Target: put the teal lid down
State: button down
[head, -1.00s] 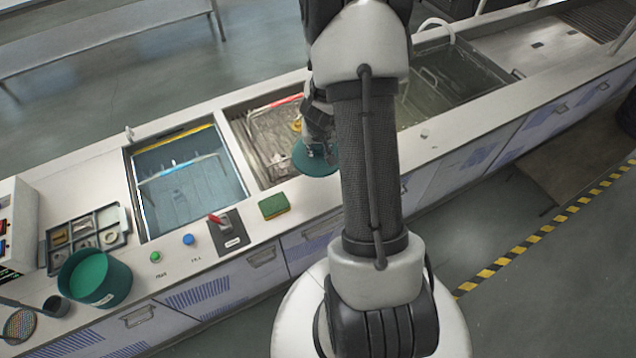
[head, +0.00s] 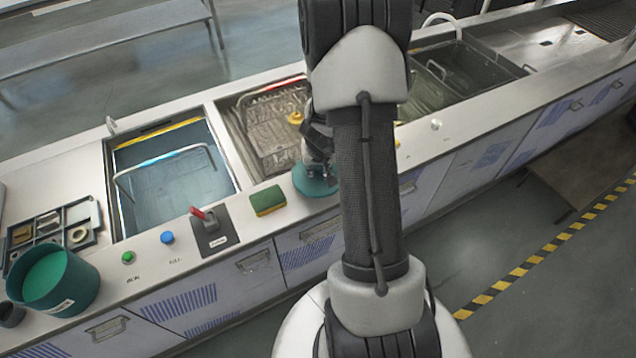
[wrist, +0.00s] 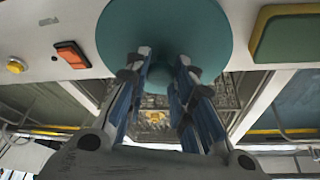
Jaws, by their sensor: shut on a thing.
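The teal lid (head: 312,182) is a round disc at the front counter strip, just right of the green and yellow sponge (head: 267,200). It also shows in the wrist view (wrist: 165,25), where it looks flat and wide. My gripper (head: 320,172) is shut on the lid from above, and its fingers (wrist: 163,62) meet at the lid's middle in the wrist view. The part they grip is hidden. I cannot tell whether the lid touches the counter. My arm hides the counter just right of it.
A tank with a wire basket (head: 270,135) lies behind the lid, with a blue-water tank (head: 172,185) to its left. A red-handled switch (head: 207,222) sits left of the sponge. A teal pot (head: 52,285) and parts tray (head: 50,240) stand far left.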

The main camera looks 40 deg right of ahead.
aim_at(318, 173)
jog(key=shift+f+b, duration=2)
jog(key=shift+f, duration=0.1)
jog(key=shift+f, duration=0.2)
jog(key=c, duration=1.4)
grip_release()
jog(key=shift+o, duration=0.2)
jog(key=shift+r, duration=0.1)
